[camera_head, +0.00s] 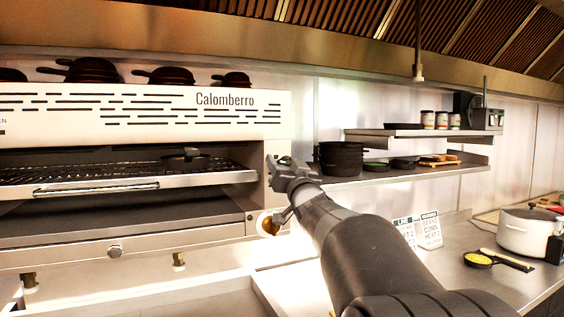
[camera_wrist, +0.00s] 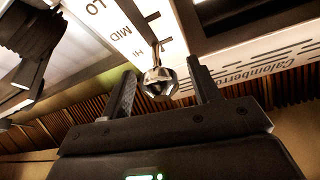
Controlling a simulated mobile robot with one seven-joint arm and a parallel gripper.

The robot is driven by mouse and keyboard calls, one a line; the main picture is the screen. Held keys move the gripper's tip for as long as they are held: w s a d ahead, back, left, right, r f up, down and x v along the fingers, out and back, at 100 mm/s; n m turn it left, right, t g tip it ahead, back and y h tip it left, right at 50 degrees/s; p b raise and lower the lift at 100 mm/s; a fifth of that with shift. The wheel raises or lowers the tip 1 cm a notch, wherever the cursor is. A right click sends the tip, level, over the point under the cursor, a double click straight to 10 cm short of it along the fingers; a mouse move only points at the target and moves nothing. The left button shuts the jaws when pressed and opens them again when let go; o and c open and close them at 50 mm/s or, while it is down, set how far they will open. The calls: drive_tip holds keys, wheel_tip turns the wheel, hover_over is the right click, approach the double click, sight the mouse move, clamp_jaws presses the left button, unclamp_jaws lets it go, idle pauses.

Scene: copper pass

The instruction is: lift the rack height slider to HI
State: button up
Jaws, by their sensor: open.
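The rack height slider's round metal knob (camera_wrist: 158,82) sits on a thin stem in the wrist view, beside a white scale (camera_wrist: 125,22) marked LO, MID and HI. The knob shows near the HI end, but the view is slanted and I cannot tell its exact level. My gripper (camera_wrist: 162,67) is open, with one finger on each side of the knob. Gaps show beside the knob, so the fingers do not appear closed on it. In the head view my gripper (camera_head: 275,167) is at the right end of the broiler front (camera_head: 150,110) and covers most of the slider.
A dark pan (camera_head: 186,158) sits on the broiler's rack. A round dial (camera_head: 268,223) is just below my gripper. Right of it, a shelf (camera_head: 420,168) holds stacked black pans (camera_head: 341,158). A white pot (camera_head: 527,230) stands on the right counter. Space before the broiler is open.

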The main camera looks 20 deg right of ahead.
drive_tip(key=v, duration=0.8)
drive_tip(key=shift+s, duration=0.35)
drive_tip(key=shift+f, duration=0.1)
drive_tip(key=s+a+f+n+g, duration=0.1)
drive_tip(key=s+a+f+g, duration=0.4)
drive_tip(key=s+f, duration=0.4)
drive_tip(key=s+a+f+n+g+y, duration=0.1)
drive_tip(key=s+a+f+g, duration=0.5)
drive_tip(key=s+f, duration=0.3)
drive_tip(key=s+a+f+n+g+y, duration=0.1)
drive_tip(key=s+a+f+g, duration=0.4)
drive_tip(key=s+f, duration=0.4)
wheel_tip(320, 180, down, 4)
drive_tip(key=shift+s+a+f+g, duration=0.15)
drive_tip(key=shift+a+g, duration=0.25)
drive_tip(key=shift+a, duration=0.4)
